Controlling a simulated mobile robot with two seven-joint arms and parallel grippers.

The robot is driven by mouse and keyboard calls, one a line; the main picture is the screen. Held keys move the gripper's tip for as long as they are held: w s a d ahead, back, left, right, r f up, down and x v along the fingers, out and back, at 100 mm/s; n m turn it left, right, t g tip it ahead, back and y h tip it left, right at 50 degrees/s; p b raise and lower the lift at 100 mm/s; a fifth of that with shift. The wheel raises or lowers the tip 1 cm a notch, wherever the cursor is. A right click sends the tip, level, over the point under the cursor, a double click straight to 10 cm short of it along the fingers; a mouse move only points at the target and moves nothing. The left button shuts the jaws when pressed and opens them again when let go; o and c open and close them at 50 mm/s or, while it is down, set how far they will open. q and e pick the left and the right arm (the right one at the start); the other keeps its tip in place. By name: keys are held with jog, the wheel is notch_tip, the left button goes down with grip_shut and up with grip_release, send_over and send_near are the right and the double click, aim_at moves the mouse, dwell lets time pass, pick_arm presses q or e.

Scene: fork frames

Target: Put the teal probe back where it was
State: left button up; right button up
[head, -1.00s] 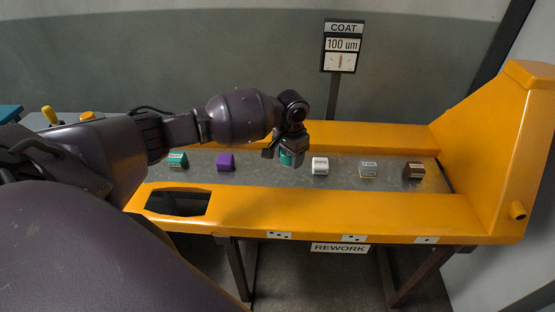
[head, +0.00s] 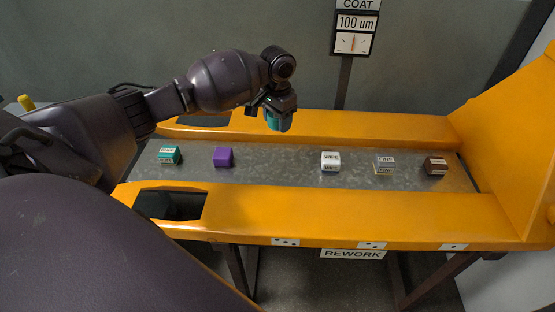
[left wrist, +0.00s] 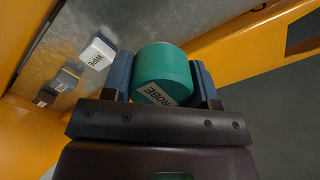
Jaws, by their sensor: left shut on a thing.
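My left gripper (head: 277,112) is shut on the teal probe (head: 277,122) and holds it above the metal bed, near the far yellow rail. In the left wrist view the teal probe (left wrist: 162,72) is a rounded teal piece with a white label whose visible letters end in "OBE", between the two fingers (left wrist: 162,85). On the bed stand a teal-topped block (head: 169,154) with a label, a purple block (head: 223,156), a white WIPE block (head: 330,161), a grey labelled block (head: 384,164) and a dark brown block (head: 435,166). My right gripper is not in view.
The grey metal bed (head: 285,172) lies between yellow rails, with a bare gap between the purple and white blocks. A dark opening (head: 170,205) cuts the near rail. A COAT sign with a 100 um gauge (head: 356,32) stands behind. A tall yellow end piece rises at right.

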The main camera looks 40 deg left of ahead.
pick_arm(q)
jog(key=b, duration=0.2)
send_over(277, 164)
notch_tip(277, 164, down, 9)
jog(key=shift+r, duration=0.15)
jog(key=shift+f, duration=0.3)
notch_tip(277, 164, down, 6)
jog(key=shift+r+b, duration=0.2)
jog(key=shift+b, duration=0.2)
jog(key=shift+f, duration=0.2)
jog(key=shift+r, duration=0.15)
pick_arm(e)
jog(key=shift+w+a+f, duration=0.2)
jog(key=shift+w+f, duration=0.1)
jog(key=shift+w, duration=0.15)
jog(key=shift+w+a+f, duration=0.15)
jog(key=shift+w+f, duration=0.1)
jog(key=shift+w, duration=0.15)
pick_arm(q)
jog(key=o, duration=0.8)
jog(key=shift+f, duration=0.2)
jog(key=shift+o, duration=0.2)
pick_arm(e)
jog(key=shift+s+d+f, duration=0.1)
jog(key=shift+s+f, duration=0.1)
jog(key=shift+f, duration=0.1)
